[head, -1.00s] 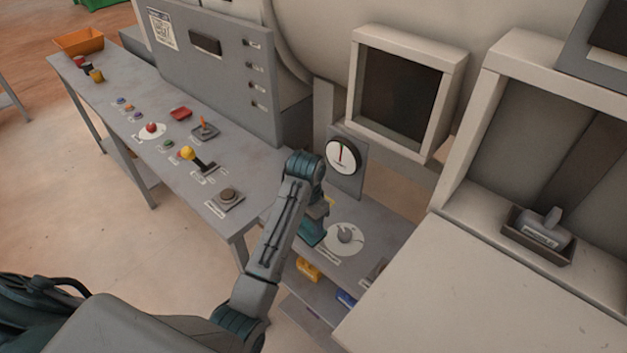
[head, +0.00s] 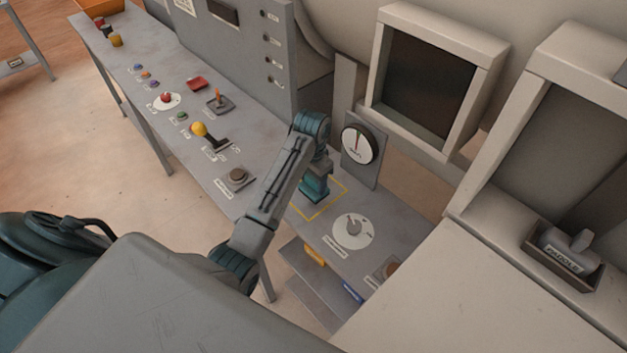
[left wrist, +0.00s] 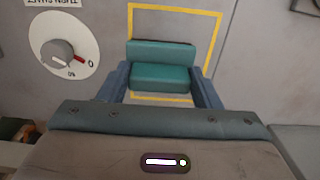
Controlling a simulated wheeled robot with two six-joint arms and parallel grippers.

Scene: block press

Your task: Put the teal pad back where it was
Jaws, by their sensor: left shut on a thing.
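The teal pad (left wrist: 162,65) is held between the two fingers of my left gripper (left wrist: 165,86) in the left wrist view. A yellow square outline (left wrist: 217,40) on the grey lower table surrounds much of the pad there, with the pad toward its left and near side. In the head view my left gripper (head: 314,198) points down over the yellow outline (head: 334,205), hiding part of it. I cannot tell whether the pad touches the table. My right gripper is not in view.
A dial knob on a white disc (head: 353,231) is beside the outline. A round gauge (head: 360,145) stands behind. The control bench (head: 190,105) with a yellow-knobbed lever (head: 200,129) is to the left.

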